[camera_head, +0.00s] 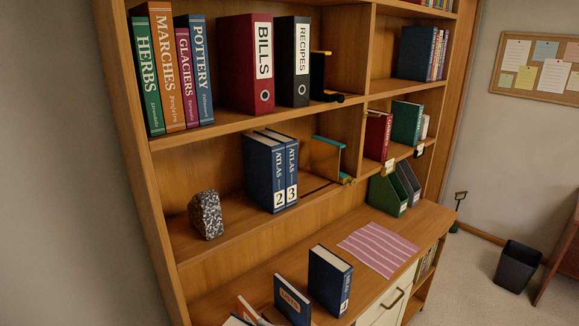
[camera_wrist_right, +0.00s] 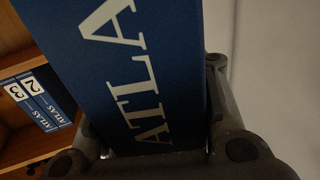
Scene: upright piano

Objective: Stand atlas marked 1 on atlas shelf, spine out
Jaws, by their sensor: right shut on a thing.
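In the right wrist view, my right gripper (camera_wrist_right: 158,145) is shut on a dark blue atlas (camera_wrist_right: 120,60). Its spine, with large white letters "ATLA", faces the camera; any number on it is out of frame. The gripper and held atlas are not in the head view. Atlases 2 (camera_head: 263,175) and 3 (camera_head: 291,170) stand side by side, spines out, on the middle shelf (camera_head: 235,232); they also appear upside down in the right wrist view (camera_wrist_right: 38,100). A speckled stone block (camera_head: 206,215) stands left of them, with a gap between. My left gripper is not in view.
A teal-edged bookend (camera_head: 328,155) stands right of the atlases. On the desk below, a dark blue book (camera_head: 329,280) stands upright near another blue book (camera_head: 291,300). A striped mat (camera_head: 378,250) lies to their right. Binders and books fill the upper shelf.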

